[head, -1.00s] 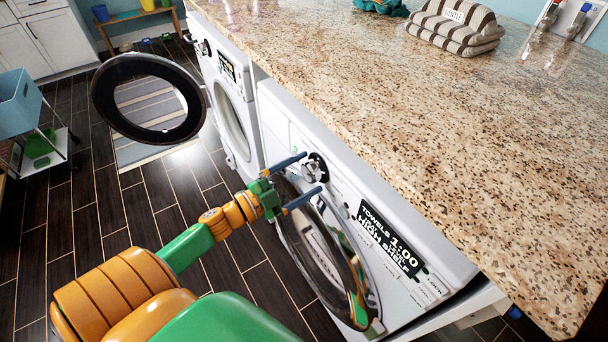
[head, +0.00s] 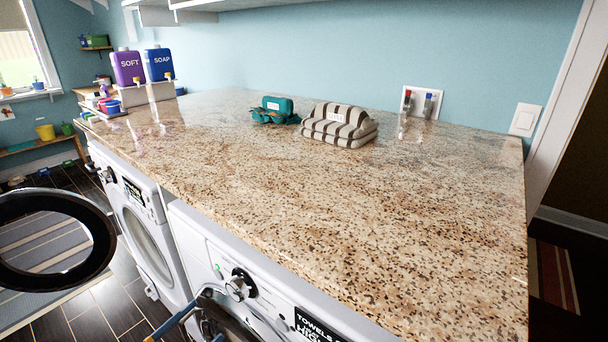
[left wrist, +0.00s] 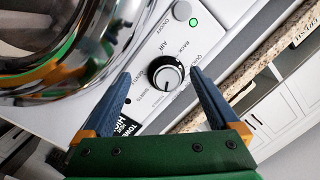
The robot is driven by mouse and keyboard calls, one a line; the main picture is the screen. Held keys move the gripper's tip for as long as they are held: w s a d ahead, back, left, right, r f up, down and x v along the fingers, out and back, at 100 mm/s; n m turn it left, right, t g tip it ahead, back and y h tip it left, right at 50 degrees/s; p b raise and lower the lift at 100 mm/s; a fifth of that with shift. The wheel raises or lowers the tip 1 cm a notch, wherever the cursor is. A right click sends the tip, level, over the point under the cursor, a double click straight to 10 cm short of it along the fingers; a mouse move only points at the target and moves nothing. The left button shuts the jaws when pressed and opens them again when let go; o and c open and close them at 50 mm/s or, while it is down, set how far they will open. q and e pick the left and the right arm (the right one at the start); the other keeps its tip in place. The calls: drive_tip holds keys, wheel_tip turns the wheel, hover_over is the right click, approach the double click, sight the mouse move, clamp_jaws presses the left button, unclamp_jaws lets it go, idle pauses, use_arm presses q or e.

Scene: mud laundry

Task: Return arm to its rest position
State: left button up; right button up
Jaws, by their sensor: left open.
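My left gripper (left wrist: 163,90) is open and empty in the left wrist view. Its two blue fingers stand either side of the round control knob (left wrist: 166,74) on the near machine's white front panel; I cannot tell whether they touch it. In the head view the same knob (head: 240,285) shows at the lower middle, and only a blue finger of the left gripper (head: 172,322) shows at the bottom edge. The rest of the left arm is out of the head view. My right gripper is not in view.
The granite counter (head: 300,190) runs above the machines, with a striped towel stack (head: 338,128) and teal cloth (head: 275,112) on it. The other machine's round door (head: 100,245) hangs open at the left. The near machine's round door (left wrist: 60,45) shows close by the left gripper.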

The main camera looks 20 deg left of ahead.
use_arm(q)
drive_tip(key=s+f+n+g+y, duration=0.3)
drive_tip(key=s+f+n+g, duration=0.15)
drive_tip(key=f, duration=0.75)
drive_tip(key=s+f+n+g+y, duration=0.3)
drive_tip(key=s+f+n, duration=0.15)
drive_tip(key=f, duration=0.75)
drive_tip(key=s+d+f+g, duration=0.4)
drive_tip(key=s+d+f, duration=0.1)
drive_tip(key=s, duration=0.4)
drive_tip(key=s+d+f+g+h, duration=0.1)
drive_tip(key=s+d+f+g, duration=0.3)
drive_tip(key=s, duration=0.5)
wheel_tip(320, 180, down, 3)
drive_tip(key=shift+d+f+n, duration=0.1)
drive_tip(key=shift+d+n, duration=0.2)
drive_tip(key=shift+d, duration=0.65)
drive_tip(key=shift+w, duration=0.1)
